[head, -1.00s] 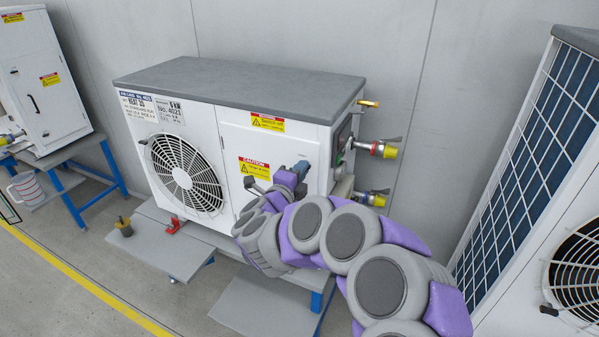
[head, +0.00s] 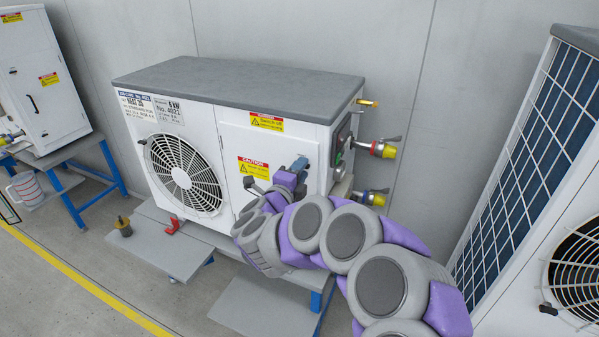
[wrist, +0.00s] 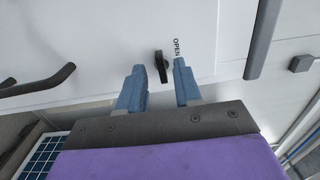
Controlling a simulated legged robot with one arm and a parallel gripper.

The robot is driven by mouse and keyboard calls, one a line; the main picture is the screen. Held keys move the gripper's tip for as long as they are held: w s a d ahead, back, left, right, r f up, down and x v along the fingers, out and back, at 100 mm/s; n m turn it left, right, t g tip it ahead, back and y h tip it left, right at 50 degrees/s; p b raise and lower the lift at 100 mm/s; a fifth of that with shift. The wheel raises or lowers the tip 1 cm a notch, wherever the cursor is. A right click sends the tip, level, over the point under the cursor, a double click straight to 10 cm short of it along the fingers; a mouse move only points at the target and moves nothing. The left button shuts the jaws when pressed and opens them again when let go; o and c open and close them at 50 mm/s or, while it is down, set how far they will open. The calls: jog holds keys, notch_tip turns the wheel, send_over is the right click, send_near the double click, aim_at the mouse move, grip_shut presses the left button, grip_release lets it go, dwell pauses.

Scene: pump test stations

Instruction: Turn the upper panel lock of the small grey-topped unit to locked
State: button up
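The small grey-topped unit (head: 240,85) stands in the middle of the head view, a white cabinet with a round fan grille and a front panel (head: 240,140) with caution stickers. In the wrist view, the black panel lock (wrist: 161,67) is a small knob on the white panel, with its long side nearly upright in the picture. The word OPEN is printed to its right. My gripper (wrist: 158,72) is open, its blue fingertips to the left and right of the lock with gaps visible. In the head view my gripper (head: 299,165) is at the panel's right side and the lock is hidden.
A black handle (wrist: 40,82) juts from the panel at left in the wrist view. Yellow-capped valves (head: 383,150) stick out of the unit's right side. A larger unit (head: 530,170) stands at right. Another white unit (head: 40,80) is on a blue-legged stand at left.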

jog(key=p+v, duration=0.2)
jog(key=v, duration=1.5)
jog(key=shift+s+p, duration=0.15)
jog(key=shift+p, duration=0.2)
jog(key=shift+a, duration=0.1)
